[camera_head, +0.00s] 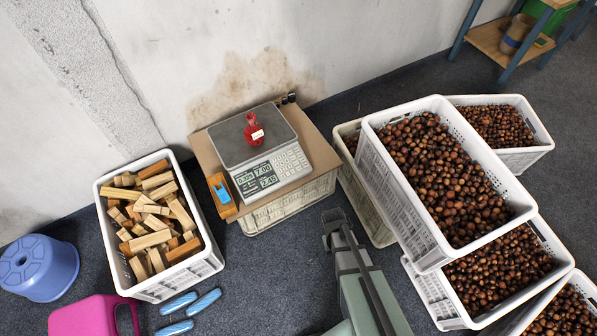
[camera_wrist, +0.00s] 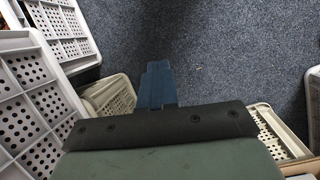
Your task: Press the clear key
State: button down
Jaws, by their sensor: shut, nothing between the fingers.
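A grey-white scale (camera_head: 271,172) stands on a cardboard sheet over an upturned-looking pale crate by the wall. Its lit display (camera_head: 257,178) shows digits, with a keypad (camera_head: 290,161) to the right of it. The keys are too small to tell which is clear. A red net bag (camera_head: 253,131) with a pale label sits on the weighing plate (camera_head: 240,143). My gripper (camera_head: 333,218) is shut and empty, in front of and to the right of the scale, apart from it. In the wrist view its fingers (camera_wrist: 157,84) are together over the dark floor.
White crates of chestnuts (camera_head: 378,140) stand stacked at the right. A crate of wood blocks (camera_head: 107,213) stands at the left. An orange-and-blue object (camera_head: 222,193) lies left of the scale. A blue stool (camera_head: 38,266), pink container (camera_head: 88,316) and blue slippers (camera_head: 204,301) are at the lower left.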

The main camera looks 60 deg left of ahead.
jog(key=s+a+r+n+t+y, duration=0.1)
jog(key=a+n+t, duration=0.15)
jog(key=a, duration=0.85)
jog(key=s+a+r+n+t+y, duration=0.1)
jog(key=s+a+n+t+y, duration=0.15)
jog(key=a, duration=0.75)
notch_tip(320, 180, up, 3)
jog(key=n+t+y, duration=0.4)
jog(key=n, duration=0.3)
send_over(293, 172)
jog(key=d, duration=0.4)
jog(key=shift+s+f, duration=0.1)
jog(key=shift+s, duration=0.35)
jog(key=shift+f, duration=0.15)
jog(key=shift+a+f, duration=0.45)
jog(key=shift+f, duration=0.9)
jog(key=shift+a+f, duration=0.45)
jog(key=shift+f, duration=0.9)
jog(key=shift+a+f, duration=0.45)
jog(key=shift+f, duration=0.9)
jog(key=shift+f, duration=0.15)
jog(key=shift+a+f, duration=0.15)
jog(key=shift+f, duration=0.1)
